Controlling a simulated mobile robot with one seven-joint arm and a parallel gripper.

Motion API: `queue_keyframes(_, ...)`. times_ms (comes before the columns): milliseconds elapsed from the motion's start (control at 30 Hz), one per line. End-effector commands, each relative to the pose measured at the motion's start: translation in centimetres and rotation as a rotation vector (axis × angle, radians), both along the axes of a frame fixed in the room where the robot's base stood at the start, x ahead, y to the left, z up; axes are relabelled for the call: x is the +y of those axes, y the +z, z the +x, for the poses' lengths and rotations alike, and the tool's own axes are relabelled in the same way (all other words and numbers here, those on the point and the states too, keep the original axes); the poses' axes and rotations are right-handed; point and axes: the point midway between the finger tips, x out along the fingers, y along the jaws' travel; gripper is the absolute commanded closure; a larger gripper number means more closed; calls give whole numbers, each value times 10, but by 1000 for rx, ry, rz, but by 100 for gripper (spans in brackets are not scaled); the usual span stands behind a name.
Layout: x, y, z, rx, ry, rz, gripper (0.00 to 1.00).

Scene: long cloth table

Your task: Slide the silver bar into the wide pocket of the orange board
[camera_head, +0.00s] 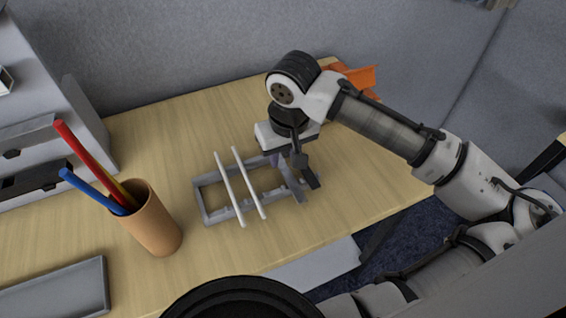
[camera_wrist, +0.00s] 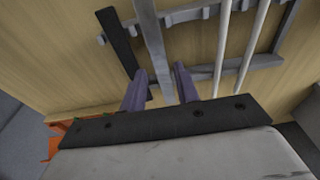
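The silver bar (camera_wrist: 148,35) lies across the right part of a grey notched rack; in the head view it shows beside my gripper (camera_head: 287,185). My gripper (camera_wrist: 160,72) is low over it, its two purple-grey fingers apart on either side of the bar. Narrow gaps show between fingers and bar, so it looks open, though the left finger is very near the bar. The orange board (camera_head: 362,76) stands at the back right of the table, largely hidden behind my arm; an orange edge shows in the wrist view (camera_wrist: 58,132). Its pockets cannot be made out.
The grey rack (camera_head: 200,204) also bears two white rods (camera_head: 230,187) (camera_head: 250,183) and a dark bar (camera_wrist: 116,45) close left of my fingers in the wrist view. A tan pen cup (camera_head: 154,225) stands left of the rack. A grey tray (camera_head: 60,290) lies front left.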

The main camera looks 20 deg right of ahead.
Motion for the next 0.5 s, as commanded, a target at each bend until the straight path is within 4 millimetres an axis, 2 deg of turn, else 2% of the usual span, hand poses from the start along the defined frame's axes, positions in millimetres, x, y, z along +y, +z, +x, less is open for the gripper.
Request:
queue_keyframes(200, 0, -22, 3, 0, 1, 0, 69)
queue_keyframes(433, 0, -24, 3, 0, 1, 0, 69)
queue_keyframes(500, 0, -24, 3, 0, 1, 0, 76)
